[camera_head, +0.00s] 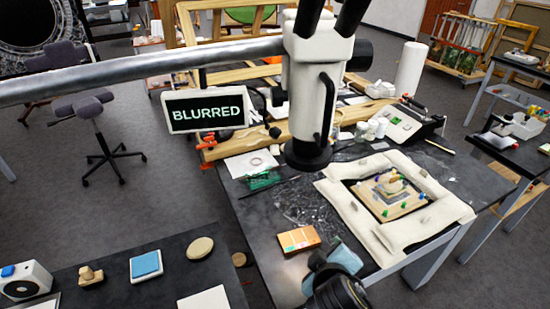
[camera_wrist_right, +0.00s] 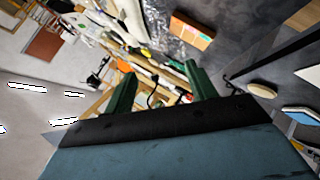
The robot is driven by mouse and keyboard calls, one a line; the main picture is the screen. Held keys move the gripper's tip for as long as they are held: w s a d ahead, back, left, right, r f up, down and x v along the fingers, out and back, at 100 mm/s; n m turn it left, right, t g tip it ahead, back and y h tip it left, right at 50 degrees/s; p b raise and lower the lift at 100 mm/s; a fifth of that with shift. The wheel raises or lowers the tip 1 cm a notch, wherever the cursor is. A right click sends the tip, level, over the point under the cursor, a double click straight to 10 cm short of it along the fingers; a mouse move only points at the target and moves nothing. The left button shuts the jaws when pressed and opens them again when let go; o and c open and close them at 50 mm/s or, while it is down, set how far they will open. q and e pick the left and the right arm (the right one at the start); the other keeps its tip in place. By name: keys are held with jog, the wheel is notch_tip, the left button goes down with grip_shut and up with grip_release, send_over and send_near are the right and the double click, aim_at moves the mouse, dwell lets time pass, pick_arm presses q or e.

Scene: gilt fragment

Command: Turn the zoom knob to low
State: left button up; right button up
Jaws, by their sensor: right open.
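A white stereo microscope (camera_head: 312,85) hangs from a grey horizontal boom (camera_head: 150,72) in the head view. A dark round knob (camera_head: 362,55) sits on its right side; I cannot tell whether this is the zoom knob, and no zoom markings are readable. A small screen (camera_head: 205,109) beside it reads "BLURRED". My right gripper (camera_head: 335,262) is low in the head view, below and apart from the microscope. In the right wrist view its two green fingers (camera_wrist_right: 160,72) stand apart with nothing between them. My left gripper is not in view.
A gilt fragment (camera_head: 390,193) lies inside a pale padded frame (camera_head: 444,212) on the dark table (camera_head: 300,205). An orange box (camera_head: 299,240) is close to my right gripper. A second dark bench (camera_head: 110,248) stands at lower left. The air between gripper and microscope looks clear.

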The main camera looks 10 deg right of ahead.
jog(key=w+a+r+n+t, duration=0.2)
jog(key=w+a+r+t, duration=0.1)
jog(key=r, duration=0.4)
jog(key=w+a+r+n+t, duration=0.1)
jog(key=w+a+r+t, duration=0.15)
jog(key=r, duration=0.45)
jog(key=n+t+p, duration=0.1)
jog(key=n+t, duration=0.3)
jog(key=t, duration=0.2)
send_near(274, 103)
jog(key=shift+g, duration=0.25)
jog(key=p+x, duration=0.1)
jog(key=x, duration=0.2)
jog(key=p+x, duration=0.1)
jog(key=x, duration=0.3)
jog(key=p+x, duration=0.2)
jog(key=x, duration=0.2)
jog(key=shift+s+r, duration=0.1)
jog(key=shift+r, duration=0.15)
jog(key=shift+w, duration=0.5)
jog(key=c, duration=1)
jog(key=shift+o, duration=0.2)
